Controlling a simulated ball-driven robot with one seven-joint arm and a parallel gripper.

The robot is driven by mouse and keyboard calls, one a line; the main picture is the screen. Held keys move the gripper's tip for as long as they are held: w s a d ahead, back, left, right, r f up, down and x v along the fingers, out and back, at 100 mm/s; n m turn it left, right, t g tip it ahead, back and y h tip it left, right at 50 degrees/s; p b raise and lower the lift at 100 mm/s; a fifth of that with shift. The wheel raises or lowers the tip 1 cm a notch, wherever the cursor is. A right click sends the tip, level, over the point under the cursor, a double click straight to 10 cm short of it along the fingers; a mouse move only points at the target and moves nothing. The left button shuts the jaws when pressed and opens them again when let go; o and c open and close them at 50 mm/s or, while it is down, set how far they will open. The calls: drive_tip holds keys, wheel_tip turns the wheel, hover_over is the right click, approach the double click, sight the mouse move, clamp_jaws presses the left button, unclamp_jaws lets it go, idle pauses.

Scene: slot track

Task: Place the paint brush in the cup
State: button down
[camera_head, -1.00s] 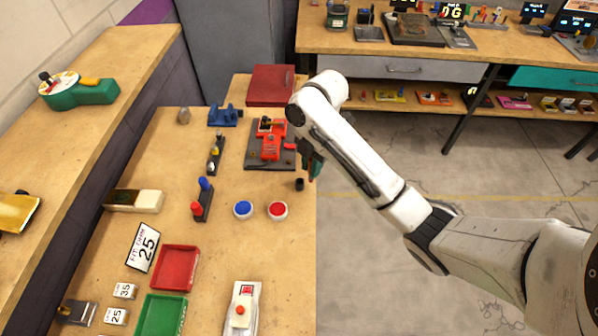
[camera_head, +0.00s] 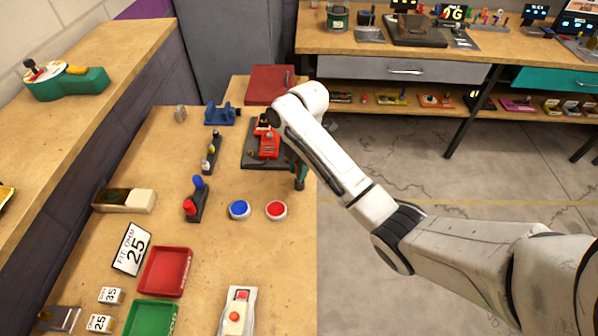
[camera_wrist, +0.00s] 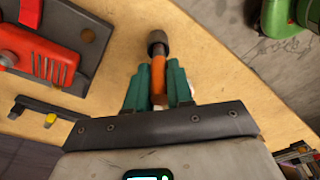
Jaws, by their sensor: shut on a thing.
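My gripper (camera_wrist: 158,84) has teal fingers shut on the orange paint brush (camera_wrist: 158,72). In the head view my gripper (camera_head: 300,170) is low at the right edge of the workbench. The small dark cup (camera_wrist: 157,42) shows just beyond the fingertips in the wrist view, in line with the brush. In the head view the cup (camera_head: 299,185) is directly below the fingers. The brush's far end meets the cup's outline; I cannot tell whether it is inside or above it.
A red tool on a dark plate (camera_head: 252,158) is left of the gripper. A blue button (camera_head: 239,210) and a red button (camera_head: 277,210) sit nearer on the bench. Red (camera_head: 166,271) and green trays (camera_head: 150,318) lie at front left. Open floor lies right of the bench.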

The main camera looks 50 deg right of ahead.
drive_tip(key=shift+f, duration=0.6)
drive_tip(key=shift+f, duration=0.2)
drive_tip(key=c, duration=1)
unclamp_jaws()
drive_tip(key=shift+r, duration=0.1)
